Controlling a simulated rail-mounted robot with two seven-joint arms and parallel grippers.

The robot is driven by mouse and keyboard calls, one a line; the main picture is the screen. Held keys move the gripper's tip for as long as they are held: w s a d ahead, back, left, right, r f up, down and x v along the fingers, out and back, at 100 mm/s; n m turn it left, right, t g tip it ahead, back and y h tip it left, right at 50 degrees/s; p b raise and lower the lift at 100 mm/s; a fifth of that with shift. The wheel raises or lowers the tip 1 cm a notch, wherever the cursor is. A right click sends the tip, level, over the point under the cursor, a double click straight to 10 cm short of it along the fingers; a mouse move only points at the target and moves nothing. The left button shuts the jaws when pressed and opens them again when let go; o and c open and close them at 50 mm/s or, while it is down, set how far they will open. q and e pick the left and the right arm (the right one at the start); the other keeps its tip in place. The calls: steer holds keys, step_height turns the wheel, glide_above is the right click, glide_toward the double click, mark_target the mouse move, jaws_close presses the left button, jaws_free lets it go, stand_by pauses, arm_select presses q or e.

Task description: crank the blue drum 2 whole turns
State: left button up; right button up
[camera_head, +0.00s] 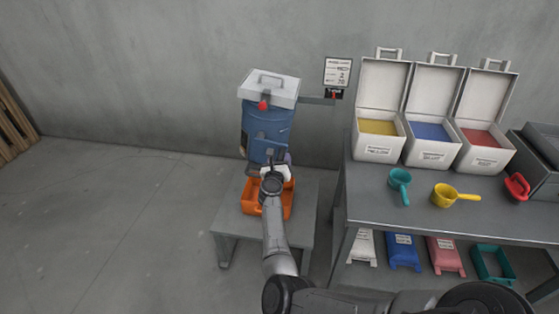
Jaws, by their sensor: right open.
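The blue drum (268,120) stands upright against the back wall, under a pale grey lid (270,85) with a handle on top. A red knob (263,105) shows at the drum's upper front. My right gripper (276,158) is open in front of the drum's lower part and hides some of it. I cannot tell whether it touches the drum, and a crank handle is not clear there. An orange tray (249,207) sits below on a low grey stand (230,222), partly behind my right arm. My left gripper is not in view.
A sign (338,72) is on the wall. To the right, a grey table (420,213) holds three open bins (378,146), a teal scoop (399,178), a yellow scoop (446,194) and a red scoop (516,187). The floor on the left is clear.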

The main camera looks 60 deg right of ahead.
jaws_close()
stand_by(0.4)
